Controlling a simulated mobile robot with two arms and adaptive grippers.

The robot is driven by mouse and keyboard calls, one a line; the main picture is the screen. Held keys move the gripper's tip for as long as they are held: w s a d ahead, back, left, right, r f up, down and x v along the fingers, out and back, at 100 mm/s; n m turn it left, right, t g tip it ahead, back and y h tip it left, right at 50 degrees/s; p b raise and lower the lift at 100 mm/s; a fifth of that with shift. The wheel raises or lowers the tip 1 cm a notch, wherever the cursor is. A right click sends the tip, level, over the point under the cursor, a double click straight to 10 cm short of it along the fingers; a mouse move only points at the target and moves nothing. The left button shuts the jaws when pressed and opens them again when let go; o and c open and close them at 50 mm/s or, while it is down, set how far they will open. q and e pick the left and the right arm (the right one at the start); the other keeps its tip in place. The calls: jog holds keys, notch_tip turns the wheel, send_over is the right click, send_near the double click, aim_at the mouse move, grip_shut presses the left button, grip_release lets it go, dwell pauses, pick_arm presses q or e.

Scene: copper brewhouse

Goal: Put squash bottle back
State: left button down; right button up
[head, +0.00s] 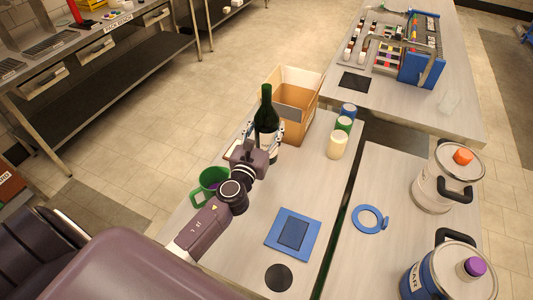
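A dark green bottle with a pale label (266,107), the only large bottle in view and seemingly the squash bottle, stands upright near the back of the middle table. My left gripper (266,133) reaches it from the front, with one finger on each side of its body. The fingers look closed against it, and the gripper hides its lower part. I cannot tell whether its base touches the table. An open cardboard box (298,91) is just behind and right of the bottle. My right gripper is not in view.
A green mug (210,186) is left of my arm. A cream cylinder (337,146), a green can (344,124) and a blue can (348,111) stand right of the box. A blue square mat (278,247) and dark disc (278,278) lie in front. A gap separates the right table (391,176).

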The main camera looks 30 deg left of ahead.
aim_at(267, 147)
pick_arm(q)
notch_tip(267, 147, down, 8)
jog(key=b, duration=0.5)
jog(key=shift+f, duration=0.25)
jog(key=shift+f+b, duration=0.1)
jog(key=shift+b, duration=0.25)
jog(key=c, duration=0.9)
grip_release()
jog(key=shift+f, duration=0.15)
jog(key=shift+o, duration=0.4)
jog(key=shift+s, duration=0.1)
